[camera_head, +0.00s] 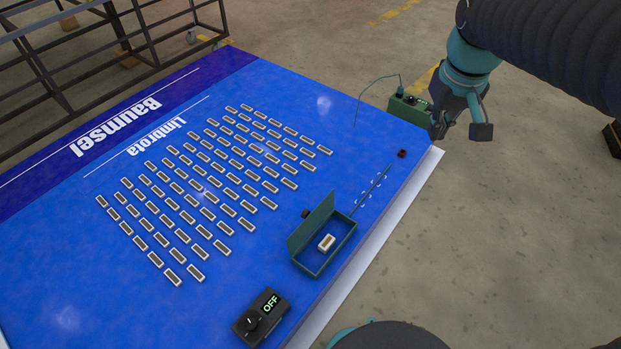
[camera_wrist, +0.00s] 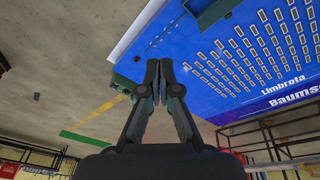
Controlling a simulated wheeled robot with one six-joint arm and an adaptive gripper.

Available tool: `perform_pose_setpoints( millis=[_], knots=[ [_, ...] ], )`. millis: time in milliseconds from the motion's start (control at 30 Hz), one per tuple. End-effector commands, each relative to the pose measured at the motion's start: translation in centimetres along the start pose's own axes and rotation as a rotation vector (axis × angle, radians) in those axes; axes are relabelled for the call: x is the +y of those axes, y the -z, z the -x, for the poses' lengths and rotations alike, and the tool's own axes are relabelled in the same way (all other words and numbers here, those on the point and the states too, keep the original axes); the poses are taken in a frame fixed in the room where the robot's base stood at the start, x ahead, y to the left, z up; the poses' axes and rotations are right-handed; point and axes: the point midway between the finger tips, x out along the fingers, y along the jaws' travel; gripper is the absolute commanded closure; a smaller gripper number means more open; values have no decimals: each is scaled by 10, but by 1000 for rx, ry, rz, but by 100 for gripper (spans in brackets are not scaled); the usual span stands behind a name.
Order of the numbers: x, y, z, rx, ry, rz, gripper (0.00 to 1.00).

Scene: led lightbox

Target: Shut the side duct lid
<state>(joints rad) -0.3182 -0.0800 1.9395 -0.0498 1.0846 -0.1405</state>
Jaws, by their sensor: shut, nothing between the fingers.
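The side duct (camera_head: 330,262) is a green open-topped box near the right edge of the blue board. Its green lid (camera_head: 311,226) stands raised on the box's left long side, so the duct is open. A small pale block (camera_head: 327,242) lies inside. My gripper (camera_head: 440,125) is above the board's far right corner, well away from the lid. In the wrist view my gripper (camera_wrist: 159,68) shows its fingertips together, with nothing between them. A green shape at the top of the wrist view may be the duct, cut off by the frame.
The blue board (camera_head: 90,270) carries rows of small light modules. A black switch box (camera_head: 262,318) reading OFF stands in front of the duct. A thin rod (camera_head: 372,187) and small dark knob (camera_head: 402,153) lie beyond it. A green box with wire (camera_head: 408,105) stands at the far corner.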

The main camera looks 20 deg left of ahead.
Motion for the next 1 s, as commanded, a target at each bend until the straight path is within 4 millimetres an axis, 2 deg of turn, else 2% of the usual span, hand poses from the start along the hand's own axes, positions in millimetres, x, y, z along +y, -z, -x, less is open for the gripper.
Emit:
perform_pose_setpoints(
  millis=[33, 200, 367, 500, 733, 1000],
  knots=[
    [-10, 17, -14, -23, 5, 39, 100],
    [-44, 67, -54, -94, 17, 164, 100],
    [-84, 106, -99, -159, 25, 281, 100],
    [-125, 134, -143, -215, 28, 385, 100],
    [-202, 160, -227, -309, 29, 555, 100],
    [-290, 159, -324, -409, 20, 736, 100]
  ],
)
